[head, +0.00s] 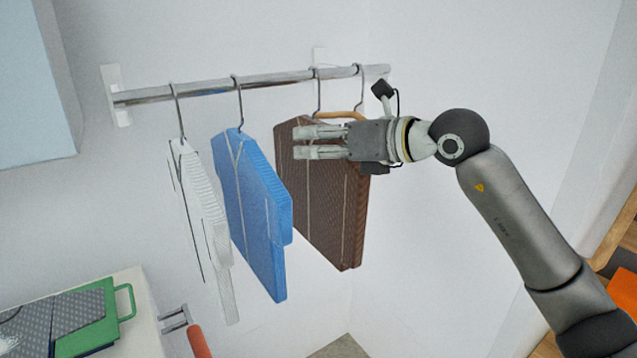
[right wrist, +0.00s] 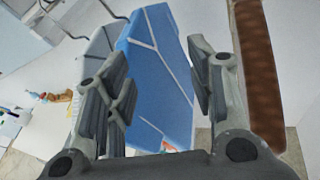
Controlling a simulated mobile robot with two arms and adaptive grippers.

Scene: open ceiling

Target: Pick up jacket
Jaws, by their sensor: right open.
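Three jacket-like garments hang from a metal rail (head: 215,86): a white one (head: 200,215), a blue one (head: 248,210) and a brown one (head: 335,225) at the right. My right gripper (head: 298,142) is open and empty, overlapping the upper part of the brown garment in the head view, its fingers pointing left towards the blue one. In the right wrist view the blue garment (right wrist: 160,62) shows beyond and between the open fingers (right wrist: 160,68); the brown one (right wrist: 257,75) is close at the right. The gripper hides part of the brown garment. My left gripper is out of view.
The rail is fixed to the white wall, with a light blue cabinet (head: 30,95) at upper left. A white surface (head: 137,322) with a green-handled item (head: 90,318) is at lower left. An orange thing (head: 622,300) shows at right. The wall right of the rail is bare.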

